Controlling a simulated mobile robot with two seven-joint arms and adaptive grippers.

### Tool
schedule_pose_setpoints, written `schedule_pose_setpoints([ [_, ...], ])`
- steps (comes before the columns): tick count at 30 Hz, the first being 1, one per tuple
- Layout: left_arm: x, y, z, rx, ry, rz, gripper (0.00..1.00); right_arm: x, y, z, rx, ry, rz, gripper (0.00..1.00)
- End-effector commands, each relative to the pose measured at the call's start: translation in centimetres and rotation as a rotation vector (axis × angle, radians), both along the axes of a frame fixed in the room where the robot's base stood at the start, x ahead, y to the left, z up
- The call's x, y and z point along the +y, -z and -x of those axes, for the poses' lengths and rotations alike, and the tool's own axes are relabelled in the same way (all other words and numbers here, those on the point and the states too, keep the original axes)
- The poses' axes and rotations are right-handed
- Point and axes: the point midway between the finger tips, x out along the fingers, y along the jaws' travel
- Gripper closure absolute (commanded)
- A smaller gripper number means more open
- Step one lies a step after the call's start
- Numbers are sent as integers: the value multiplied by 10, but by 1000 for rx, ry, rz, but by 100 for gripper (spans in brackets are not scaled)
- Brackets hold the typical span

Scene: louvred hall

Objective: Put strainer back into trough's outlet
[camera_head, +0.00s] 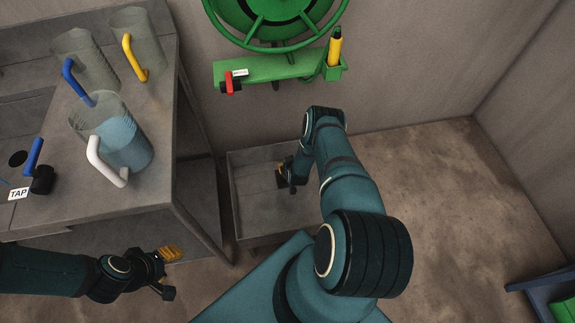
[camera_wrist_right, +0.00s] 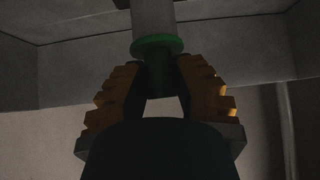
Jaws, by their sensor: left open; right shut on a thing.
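The grey trough (camera_head: 252,210) stands low on the floor, right of the counter. My right arm reaches down over it, and my right gripper (camera_head: 287,176) is at the trough, partly hidden by its own wrist. In the right wrist view, my right gripper (camera_wrist_right: 163,85) is shut on a green part with a round flange and a pale cylinder beyond it, which looks like the strainer (camera_wrist_right: 157,45). I cannot make out the trough's outlet, nor whether the strainer touches it. My left gripper (camera_head: 168,268) is open and empty, in front of the counter.
The grey counter (camera_head: 170,110) at left carries several clear jugs, one with a white handle (camera_head: 105,163), and a tap (camera_head: 40,178). A green hose reel (camera_head: 275,20) and green shelf (camera_head: 265,68) hang on the wall. Open floor (camera_head: 440,200) lies right; a blue crate (camera_head: 545,290) stands at lower right.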

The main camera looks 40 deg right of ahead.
Motion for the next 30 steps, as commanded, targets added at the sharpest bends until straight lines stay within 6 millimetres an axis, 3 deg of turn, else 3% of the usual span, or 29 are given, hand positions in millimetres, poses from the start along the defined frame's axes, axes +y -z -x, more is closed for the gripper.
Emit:
schedule_pose_setpoints([
  [30,0,0,0,0,0,0,53,0,33,0,0,-1,1,100],
])
